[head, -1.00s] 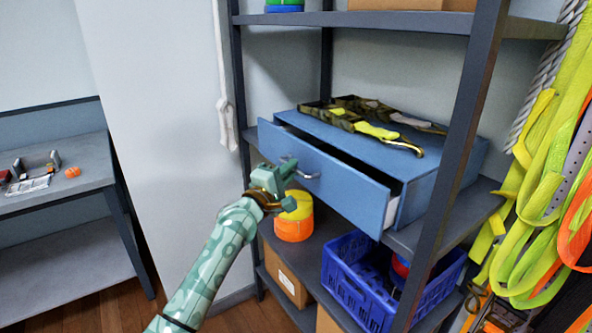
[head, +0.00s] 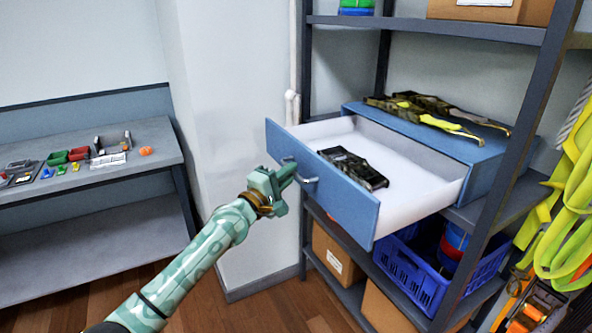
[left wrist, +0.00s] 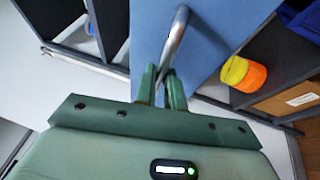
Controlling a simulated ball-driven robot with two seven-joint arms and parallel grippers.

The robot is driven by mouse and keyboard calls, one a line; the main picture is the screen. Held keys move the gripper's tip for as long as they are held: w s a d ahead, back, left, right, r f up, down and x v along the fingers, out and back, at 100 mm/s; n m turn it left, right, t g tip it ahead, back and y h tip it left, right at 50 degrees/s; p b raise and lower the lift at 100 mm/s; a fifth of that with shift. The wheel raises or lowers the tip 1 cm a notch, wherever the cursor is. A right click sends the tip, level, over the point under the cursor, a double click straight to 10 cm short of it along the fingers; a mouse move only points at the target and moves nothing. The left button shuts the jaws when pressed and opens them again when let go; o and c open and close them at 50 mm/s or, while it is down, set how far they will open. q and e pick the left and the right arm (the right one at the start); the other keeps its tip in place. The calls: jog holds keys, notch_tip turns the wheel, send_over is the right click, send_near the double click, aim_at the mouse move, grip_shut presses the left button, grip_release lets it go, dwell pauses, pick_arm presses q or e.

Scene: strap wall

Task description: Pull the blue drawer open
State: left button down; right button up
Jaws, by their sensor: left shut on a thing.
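The blue drawer (head: 348,199) stands well out of its blue cabinet (head: 483,160) on the metal shelf. Its white inside shows, with a dark camouflage-patterned item (head: 352,167) lying in it. My left gripper (head: 288,176) is at the left part of the drawer front. In the left wrist view, its fingers (left wrist: 162,88) are shut on the metal handle (left wrist: 176,36) of the drawer. My right gripper is not in view.
Camouflage and yellow straps (head: 430,112) lie on the cabinet top. A blue crate (head: 418,277) and a cardboard box (head: 335,254) are on the shelf below. Yellow straps (head: 572,205) hang at the right. A grey workbench (head: 95,184) stands left. The floor between is free.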

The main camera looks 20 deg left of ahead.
pick_arm(q)
jog(key=shift+s+a+f, duration=0.1)
jog(key=shift+s+a, duration=0.3)
jog(key=shift+s, duration=0.15)
jog(key=c, duration=1.5)
grip_release()
jog(key=p+v, duration=0.1)
jog(key=v, duration=1.5)
jog(key=shift+s, duration=0.15)
